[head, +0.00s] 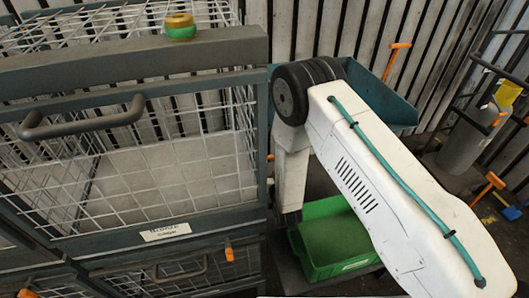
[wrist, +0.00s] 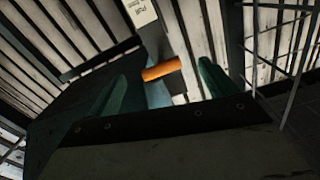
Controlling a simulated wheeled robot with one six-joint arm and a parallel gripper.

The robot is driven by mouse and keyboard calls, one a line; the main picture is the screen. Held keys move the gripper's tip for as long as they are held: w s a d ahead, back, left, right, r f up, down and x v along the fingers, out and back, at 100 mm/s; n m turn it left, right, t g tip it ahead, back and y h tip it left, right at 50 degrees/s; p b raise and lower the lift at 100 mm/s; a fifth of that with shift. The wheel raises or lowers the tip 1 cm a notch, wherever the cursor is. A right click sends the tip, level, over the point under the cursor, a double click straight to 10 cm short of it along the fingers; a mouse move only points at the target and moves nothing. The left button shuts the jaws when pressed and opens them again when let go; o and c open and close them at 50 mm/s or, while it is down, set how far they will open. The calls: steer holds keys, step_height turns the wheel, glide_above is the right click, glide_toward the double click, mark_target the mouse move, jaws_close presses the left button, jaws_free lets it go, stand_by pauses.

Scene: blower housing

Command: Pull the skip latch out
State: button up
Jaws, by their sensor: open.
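In the wrist view an orange handle (wrist: 162,70), which looks like the skip latch, sticks out on a dark stem below a white label with print. My gripper (wrist: 166,78) is open, its two dark green fingers apart on either side of the handle in the picture. I cannot tell how far the handle is from the fingertips; no contact shows. In the head view a blue-teal skip (head: 388,100) stands behind my arm, with an orange handle (head: 397,55) by its far edge. I cannot tell whether this is the same handle. My fingers are hidden there.
A wire cage (head: 160,170) with a grey bar handle fills the left. A yellow-green roll (head: 180,27) sits on the cage's top rail. A grey cylinder (head: 463,140) stands at the right by a slatted wall.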

steer(key=x, duration=0.7)
steer(key=shift+w+r, duration=0.25)
steer(key=shift+w, duration=0.15)
steer(key=c, duration=1.3)
steer(key=shift+v, duration=1.7)
steer(key=shift+s+f, duration=0.1)
steer(key=shift+f, duration=0.05)
steer(key=o, duration=1.3)
steer(key=shift+a, duration=0.1)
